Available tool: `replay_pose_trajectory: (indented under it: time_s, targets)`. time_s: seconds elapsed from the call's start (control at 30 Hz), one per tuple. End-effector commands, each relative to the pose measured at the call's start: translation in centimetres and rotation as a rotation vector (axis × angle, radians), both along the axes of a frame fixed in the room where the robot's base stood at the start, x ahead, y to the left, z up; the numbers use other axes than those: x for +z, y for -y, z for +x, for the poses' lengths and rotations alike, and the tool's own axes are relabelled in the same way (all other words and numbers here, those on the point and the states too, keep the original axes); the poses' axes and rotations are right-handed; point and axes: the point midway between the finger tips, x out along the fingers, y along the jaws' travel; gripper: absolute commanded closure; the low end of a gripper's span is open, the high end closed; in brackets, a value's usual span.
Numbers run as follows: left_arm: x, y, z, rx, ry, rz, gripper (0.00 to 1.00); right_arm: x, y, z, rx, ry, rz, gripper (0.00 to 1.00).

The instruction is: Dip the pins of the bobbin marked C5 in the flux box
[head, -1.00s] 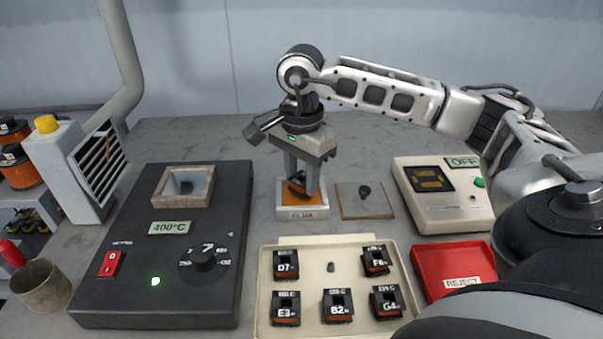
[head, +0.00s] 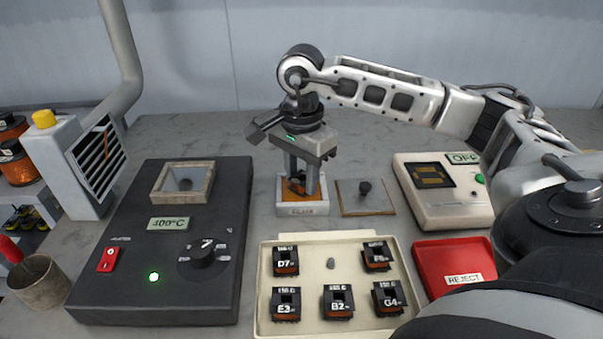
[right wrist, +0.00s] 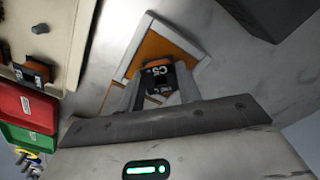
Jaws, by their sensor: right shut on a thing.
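The bobbin marked C5 (right wrist: 157,77) shows in the right wrist view, dark with an orange band, between the fingers of my right gripper (right wrist: 157,92). In the head view my right gripper (head: 301,190) points straight down, shut on the bobbin, over the flux box (head: 302,211). The flux box is a small pale box with orange inside; its rim also shows in the right wrist view (right wrist: 184,36). The bobbin is at the box's opening. Its pins are hidden, so I cannot tell whether they touch the flux. My left gripper is not in view.
A lid with a knob (head: 365,198) lies right of the flux box. The cream tray (head: 331,240) in front holds several other bobbins. The solder pot (head: 190,247) stands left, the tester (head: 447,210) and red reject tray (head: 450,258) right. Bare bench lies behind.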

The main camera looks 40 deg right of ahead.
Motion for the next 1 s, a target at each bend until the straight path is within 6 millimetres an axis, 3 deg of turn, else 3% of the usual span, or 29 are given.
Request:
replay_pose_trajectory:
  time_s: [0.57,1.0]
  targets:
    - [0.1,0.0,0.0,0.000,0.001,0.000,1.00,0.1,0.0,0.0,0.000,0.001,0.000,0.88]
    - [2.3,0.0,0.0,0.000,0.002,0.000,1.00,2.9,0.0,0.0,0.000,0.000,0.000,0.88]
